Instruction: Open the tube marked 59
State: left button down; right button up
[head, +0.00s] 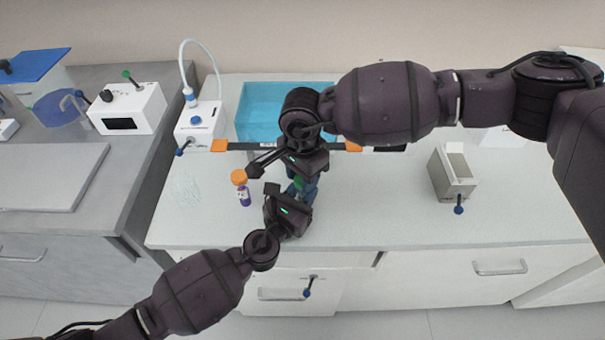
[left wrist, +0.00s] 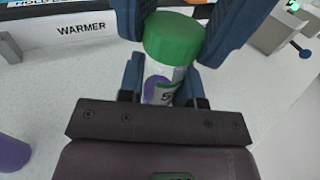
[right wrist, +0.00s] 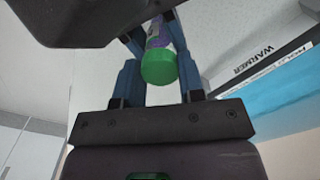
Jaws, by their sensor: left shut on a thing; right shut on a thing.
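A tube (left wrist: 163,83) with a green cap (left wrist: 174,38) and a purple-marked white label is held upright between my grippers above the worktop. Only part of its number shows, a 5. My left gripper (head: 293,196) is shut on the tube's body. My right gripper (head: 302,178) comes from above and is shut on the green cap, which also shows in the right wrist view (right wrist: 158,68). The cap sits on the tube's top; I cannot tell whether it is loosened. A second tube (head: 243,193) with an orange cap stands to the left of my grippers.
A white device with a hose (head: 198,127) stands at left, a grey box (head: 450,175) at right. The front worktop is mostly clear.

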jog(key=n, duration=0.4)
jog(key=shift+n, duration=0.4)
jog(key=shift+r, duration=0.2)
jog(key=shift+r, duration=0.7)
jog(key=shift+r, duration=0.35)
jog(key=shift+r, duration=1.9)
pick_arm(q)
jog(key=c, duration=0.7)
grip_release()
